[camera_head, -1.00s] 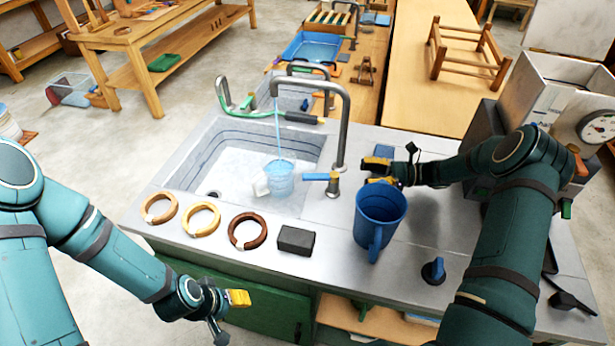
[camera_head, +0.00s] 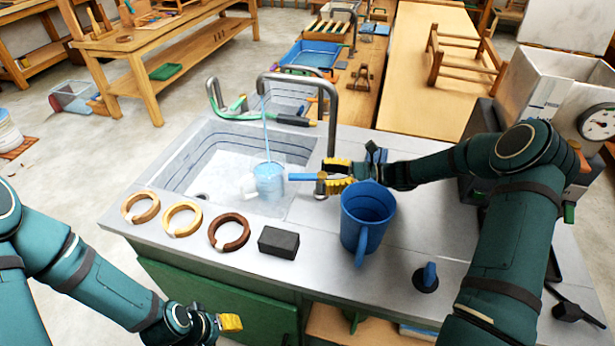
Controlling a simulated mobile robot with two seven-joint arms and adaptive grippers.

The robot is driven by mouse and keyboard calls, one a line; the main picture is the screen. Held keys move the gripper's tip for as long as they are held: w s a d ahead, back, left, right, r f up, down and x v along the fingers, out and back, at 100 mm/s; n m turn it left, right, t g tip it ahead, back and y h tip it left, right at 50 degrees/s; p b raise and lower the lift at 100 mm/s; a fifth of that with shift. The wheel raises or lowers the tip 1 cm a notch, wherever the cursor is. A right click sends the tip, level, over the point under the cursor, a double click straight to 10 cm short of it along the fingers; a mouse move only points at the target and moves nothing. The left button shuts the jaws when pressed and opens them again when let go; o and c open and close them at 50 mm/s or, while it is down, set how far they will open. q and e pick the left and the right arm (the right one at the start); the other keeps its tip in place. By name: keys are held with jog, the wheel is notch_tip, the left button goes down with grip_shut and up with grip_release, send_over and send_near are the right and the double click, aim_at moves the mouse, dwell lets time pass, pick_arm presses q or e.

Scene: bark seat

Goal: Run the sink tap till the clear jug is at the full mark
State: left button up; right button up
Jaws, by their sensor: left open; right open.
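The clear jug (camera_head: 270,181) stands in the sink (camera_head: 216,167) under the tap (camera_head: 331,108). A thin stream of water runs from the spout down into it. The jug looks bluish with water, but its full mark is too small to make out. The tap's blue lever (camera_head: 301,177) points left from the tap's base. My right gripper (camera_head: 330,176) is open at the tap's base, its yellow fingertips around or beside the lever's right end; contact is unclear. My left gripper (camera_head: 228,323) is open and empty, low in front of the counter.
A blue pitcher (camera_head: 366,218) stands just below my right gripper. Three rings, tan (camera_head: 141,207), yellow (camera_head: 181,219) and brown (camera_head: 229,232), and a dark block (camera_head: 278,242) line the sink's front edge.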

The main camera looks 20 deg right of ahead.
aim_at(308, 175)
jog(key=shift+x, duration=2.6)
grip_shut()
